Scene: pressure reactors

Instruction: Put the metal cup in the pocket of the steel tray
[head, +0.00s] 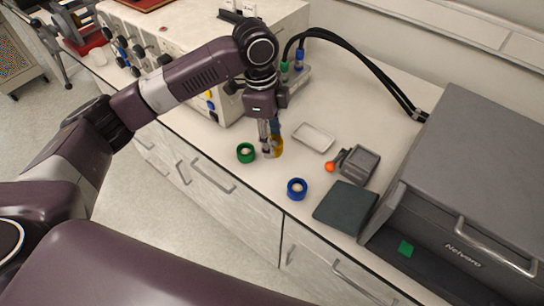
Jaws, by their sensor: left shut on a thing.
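My left gripper (269,146) points down over the white bench, its fingers shut on a small greyish thing that looks like the metal cup, mostly hidden by the fingers. A yellow ring-shaped holder (279,147) is right beside and partly behind the fingertips; I cannot tell whether the cup touches it. The steel tray (314,138), a shallow light rectangle, lies on the bench to the right of the gripper, apart from it. The pocket's detail is too small to make out. My right gripper is not in view.
A green ring (246,153) lies left of the gripper and a blue ring (297,189) in front. A grey device with an orange ball (330,167), a dark flat pad (346,207) and a large grey machine (461,180) stand to the right. Black hoses (378,77) run behind.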

